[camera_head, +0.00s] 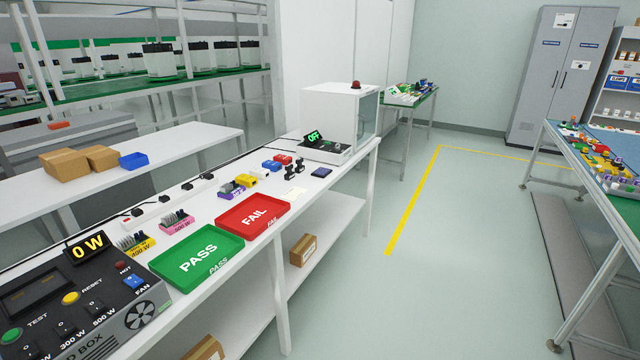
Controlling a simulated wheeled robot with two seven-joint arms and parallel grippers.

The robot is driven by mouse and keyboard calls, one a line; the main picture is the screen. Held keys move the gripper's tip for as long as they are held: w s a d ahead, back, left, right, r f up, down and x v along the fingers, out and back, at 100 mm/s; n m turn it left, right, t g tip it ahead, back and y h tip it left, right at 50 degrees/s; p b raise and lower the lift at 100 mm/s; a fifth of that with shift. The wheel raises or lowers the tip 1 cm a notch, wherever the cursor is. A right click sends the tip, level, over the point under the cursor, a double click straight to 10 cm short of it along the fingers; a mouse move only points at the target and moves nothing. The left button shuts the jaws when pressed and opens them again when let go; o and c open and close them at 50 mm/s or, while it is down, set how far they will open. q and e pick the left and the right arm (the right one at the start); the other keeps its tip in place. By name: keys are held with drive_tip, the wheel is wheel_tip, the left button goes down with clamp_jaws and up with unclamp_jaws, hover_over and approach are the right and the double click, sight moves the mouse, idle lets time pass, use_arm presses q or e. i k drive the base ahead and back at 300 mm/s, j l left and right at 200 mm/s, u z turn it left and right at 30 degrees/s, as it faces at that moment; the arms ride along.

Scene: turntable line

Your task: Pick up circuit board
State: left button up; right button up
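I cannot single out a circuit board with certainty. A small flat dark blue piece (321,172) lies near the front edge of the white workbench, right of the FAIL tray; it may be a board, but it is too small to tell. The green PASS tray (184,277) and the red FAIL tray (234,222) lie side by side and look empty. Neither of my grippers is in view.
A load box (75,300) with a 0 W display stands at the near left. A white tester cabinet (327,113) with an OFF display stands at the bench's far end. Small coloured holders line the bench behind the trays. The floor to the right is open; a cluttered table (560,128) stands beyond.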

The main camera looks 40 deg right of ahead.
sight(229, 191)
drive_tip(key=z, duration=0.8)
drive_tip(key=u, duration=1.85)
drive_tip(key=z, duration=1.85)
drive_tip(key=i+l+u, duration=0.1)
drive_tip(key=l, duration=0.3)
drive_tip(key=i+l+u, duration=0.1)
drive_tip(key=i+l, duration=0.15)
drive_tip(key=l, duration=0.15)
drive_tip(key=i+l+u, duration=0.15)
drive_tip(key=l, duration=0.25)
drive_tip(key=i+l+u, duration=0.1)
drive_tip(key=l, duration=0.35)
drive_tip(key=i+l+u, duration=0.1)
drive_tip(key=l, duration=0.35)
drive_tip(key=i+l+u, duration=0.1)
drive_tip(key=l, duration=0.35)
drive_tip(key=i+l+u, duration=0.15)
drive_tip(key=l, duration=0.35)
drive_tip(key=i, duration=0.05)
